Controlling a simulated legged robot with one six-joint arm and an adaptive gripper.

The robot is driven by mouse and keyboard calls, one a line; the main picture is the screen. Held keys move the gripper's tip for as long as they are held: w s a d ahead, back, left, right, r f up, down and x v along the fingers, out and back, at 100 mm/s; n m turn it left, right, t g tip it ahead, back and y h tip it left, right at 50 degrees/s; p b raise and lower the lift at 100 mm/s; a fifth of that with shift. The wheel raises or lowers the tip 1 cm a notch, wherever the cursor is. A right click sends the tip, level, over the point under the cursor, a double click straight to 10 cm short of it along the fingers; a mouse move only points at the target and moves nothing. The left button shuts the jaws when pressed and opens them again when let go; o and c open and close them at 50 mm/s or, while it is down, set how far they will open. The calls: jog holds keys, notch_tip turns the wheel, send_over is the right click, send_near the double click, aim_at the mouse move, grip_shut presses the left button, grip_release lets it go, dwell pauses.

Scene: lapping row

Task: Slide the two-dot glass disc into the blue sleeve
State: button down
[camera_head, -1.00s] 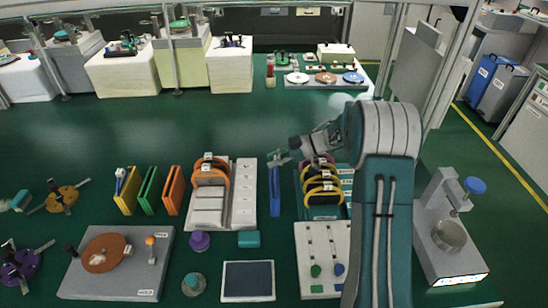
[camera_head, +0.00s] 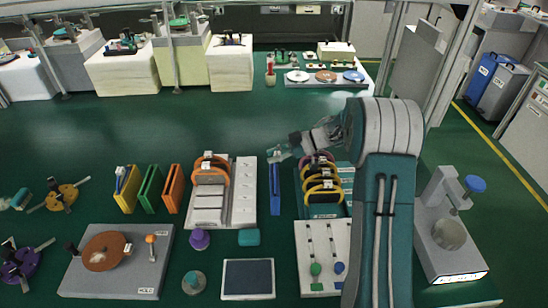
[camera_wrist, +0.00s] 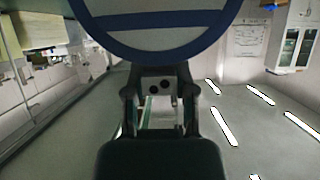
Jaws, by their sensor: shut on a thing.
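My gripper (camera_head: 279,153) is shut on the white tab of a glass disc. The tab (camera_wrist: 157,85) shows two black dots in the wrist view. The disc (camera_wrist: 160,36), with a blue rim and a blue band across it, fills the top of the wrist view; its upper part is cut off. In the head view my gripper is just above the narrow upright blue sleeve (camera_head: 275,192). The disc cannot be told apart from the sleeve there, so I cannot tell whether its edge is inside.
Left of the sleeve stands a white rack (camera_head: 243,195) with orange-rimmed discs. Right of it is a rack with yellow and purple rings (camera_head: 322,188), close to my arm. Yellow (camera_head: 127,190), green (camera_head: 150,190) and orange (camera_head: 173,190) sleeves stand further left. A dark pad (camera_head: 248,279) lies in front.

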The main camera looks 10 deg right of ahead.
jog(key=shift+r, duration=1.95)
jog(key=shift+f, duration=2.75)
jog(key=shift+c, duration=1.8)
grip_release()
jog(key=shift+f, duration=0.1)
jog(key=shift+d, duration=0.1)
jog(key=v, duration=1.1)
jog(key=shift+d+r, duration=0.3)
